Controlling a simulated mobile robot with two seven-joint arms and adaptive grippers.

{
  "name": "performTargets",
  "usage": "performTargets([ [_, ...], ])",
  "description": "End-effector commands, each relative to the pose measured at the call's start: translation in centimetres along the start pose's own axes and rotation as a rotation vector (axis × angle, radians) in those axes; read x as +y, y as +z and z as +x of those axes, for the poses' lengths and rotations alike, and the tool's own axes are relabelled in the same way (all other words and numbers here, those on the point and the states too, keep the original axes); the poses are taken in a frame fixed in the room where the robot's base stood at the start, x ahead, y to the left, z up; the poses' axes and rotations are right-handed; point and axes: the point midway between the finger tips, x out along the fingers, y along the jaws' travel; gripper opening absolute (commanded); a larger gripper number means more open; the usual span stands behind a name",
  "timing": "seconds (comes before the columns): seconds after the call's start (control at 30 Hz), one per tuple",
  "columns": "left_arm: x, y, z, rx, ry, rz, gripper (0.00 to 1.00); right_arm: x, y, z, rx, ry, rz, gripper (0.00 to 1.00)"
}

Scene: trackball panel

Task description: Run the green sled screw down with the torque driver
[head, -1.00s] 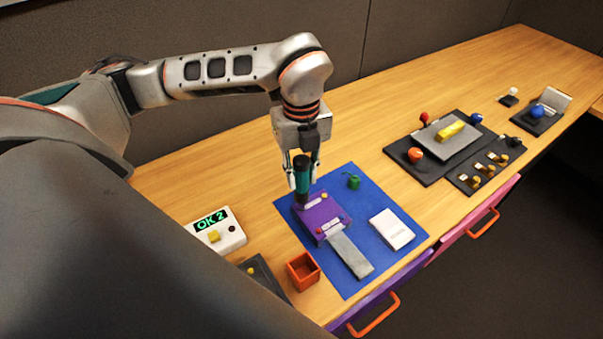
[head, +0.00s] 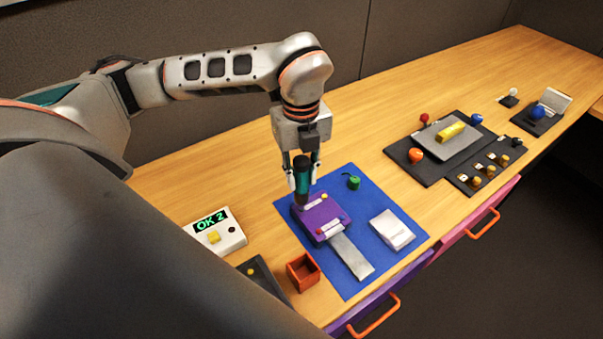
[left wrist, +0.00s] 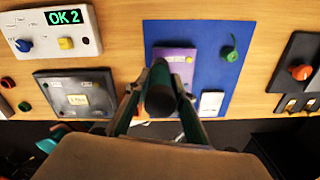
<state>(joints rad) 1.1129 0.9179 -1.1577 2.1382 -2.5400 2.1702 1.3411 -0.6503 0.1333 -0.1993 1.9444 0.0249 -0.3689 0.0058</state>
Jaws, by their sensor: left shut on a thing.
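My left gripper (head: 302,178) is shut on the torque driver (head: 302,176), a dark upright tool with a teal band. The driver stands over the far left corner of the purple panel (head: 318,212), and its tip is too small to tell whether it touches. In the left wrist view the driver's dark end (left wrist: 160,100) hides part of the purple panel (left wrist: 180,56). No green sled screw can be told apart; it may be hidden beneath the driver. A green object with a stalk (head: 353,181) lies on the blue mat (head: 376,262). My right gripper is not in view.
A white box (head: 215,233) reads "OK 2". On the mat are a grey strip (head: 350,257) and a white block (head: 392,230). An orange open bin (head: 303,272) stands at the front edge. Dark panels with knobs (head: 440,150) are to the right. The table behind the mat is clear.

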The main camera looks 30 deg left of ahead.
Motion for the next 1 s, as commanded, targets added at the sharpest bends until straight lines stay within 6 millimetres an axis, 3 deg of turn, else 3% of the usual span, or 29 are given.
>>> performTargets([
  [1.0,0.00,-0.01,0.52,0.000,0.000,0.000,0.02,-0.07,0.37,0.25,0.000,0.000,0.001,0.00],
])
